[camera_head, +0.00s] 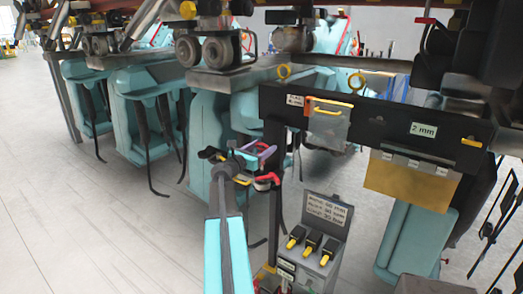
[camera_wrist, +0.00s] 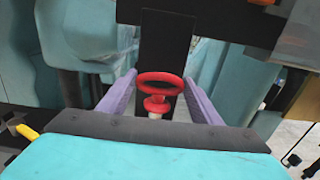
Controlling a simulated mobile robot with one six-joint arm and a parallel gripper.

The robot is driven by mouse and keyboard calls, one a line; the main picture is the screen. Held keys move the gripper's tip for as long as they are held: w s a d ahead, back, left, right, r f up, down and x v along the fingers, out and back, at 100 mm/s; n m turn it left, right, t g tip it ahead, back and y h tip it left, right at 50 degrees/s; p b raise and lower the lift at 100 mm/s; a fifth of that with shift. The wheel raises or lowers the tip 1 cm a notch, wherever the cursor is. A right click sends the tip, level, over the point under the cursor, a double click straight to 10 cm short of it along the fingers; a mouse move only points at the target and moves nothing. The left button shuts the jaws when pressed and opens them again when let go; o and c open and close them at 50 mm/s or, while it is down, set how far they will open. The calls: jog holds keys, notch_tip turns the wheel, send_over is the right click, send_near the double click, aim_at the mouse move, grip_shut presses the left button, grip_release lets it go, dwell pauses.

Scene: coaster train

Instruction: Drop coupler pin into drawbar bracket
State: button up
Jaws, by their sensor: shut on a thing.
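My gripper (camera_head: 262,157) is out in front of the dark post in the head view. The wrist view shows its two purple fingers (camera_wrist: 160,82) shut on the coupler pin, a red ring-topped piece (camera_wrist: 157,103) with a red collar and a short pale part below. The ring stands between the fingers, and the pin's lower end is hidden behind my wrist's edge. In the head view, a red piece (camera_head: 267,178) shows just below the fingers. I cannot make out the drawbar bracket for certain in either view.
A long black beam (camera_head: 385,118) with yellow rings, a clear flap and a tan plate (camera_head: 412,181) crosses at right. A grey box (camera_head: 318,245) with several yellow-tipped black pieces stands below. Teal seats (camera_head: 148,125) hang at left. Pale floor (camera_head: 80,220) is open at lower left.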

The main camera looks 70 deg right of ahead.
jog(key=shift+r+p, duration=1.25)
jog(key=shift+r, duration=0.7)
